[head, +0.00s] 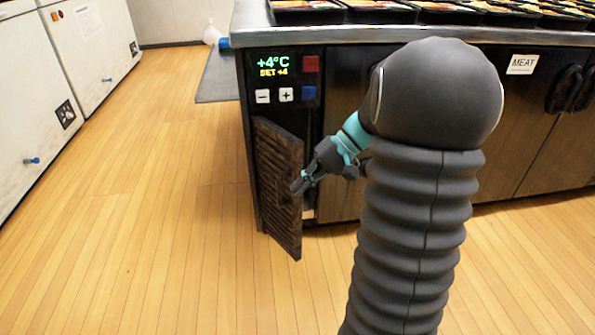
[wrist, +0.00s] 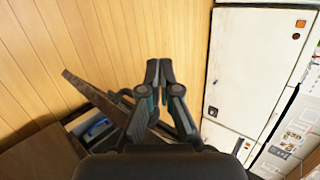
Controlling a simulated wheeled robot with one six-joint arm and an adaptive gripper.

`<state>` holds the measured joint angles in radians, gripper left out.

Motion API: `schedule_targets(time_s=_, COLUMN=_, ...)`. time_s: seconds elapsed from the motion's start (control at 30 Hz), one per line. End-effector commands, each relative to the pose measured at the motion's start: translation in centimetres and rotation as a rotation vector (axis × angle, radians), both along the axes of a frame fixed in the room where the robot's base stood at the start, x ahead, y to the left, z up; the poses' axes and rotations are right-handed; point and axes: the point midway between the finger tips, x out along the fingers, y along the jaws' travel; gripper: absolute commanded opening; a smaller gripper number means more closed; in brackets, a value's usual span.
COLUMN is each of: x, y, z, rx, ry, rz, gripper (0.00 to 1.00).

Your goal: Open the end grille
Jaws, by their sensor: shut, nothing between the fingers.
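The end grille (head: 268,160) is a dark slatted panel at the left end of the counter, below the temperature display. It stands ajar, its right edge swung out from the cabinet. In the wrist view the grille (wrist: 88,90) shows as a narrow brown panel standing out from an opening with a blue item (wrist: 98,128) inside. My gripper (head: 297,187) is at the grille's outer right part; its fingertips (wrist: 158,68) are together and empty. A dark handle (head: 282,189) is beside the fingertips. I cannot tell whether they touch the grille.
The control panel (head: 274,95) reads +4°C. Black trays (head: 308,12) stand on the steel counter (head: 400,36). Cabinet doors run to the right, one labelled MEAT (head: 522,64). White cabinets (head: 65,70) stand at left. The wooden floor (head: 165,200) between is clear.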

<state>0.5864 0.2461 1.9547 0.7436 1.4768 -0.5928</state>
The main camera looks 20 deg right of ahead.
Motion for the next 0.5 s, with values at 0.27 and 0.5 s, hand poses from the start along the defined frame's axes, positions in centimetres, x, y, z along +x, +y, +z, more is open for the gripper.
schedule_targets(time_s=0.27, x=4.2, y=-9.0, z=-4.1, rx=0.326, ry=-0.107, rz=-0.131, gripper=0.00)
schedule_targets(time_s=0.5, x=5.3, y=-16.8, z=-7.8, rx=0.534, ry=-0.269, rz=-0.256, gripper=0.00)
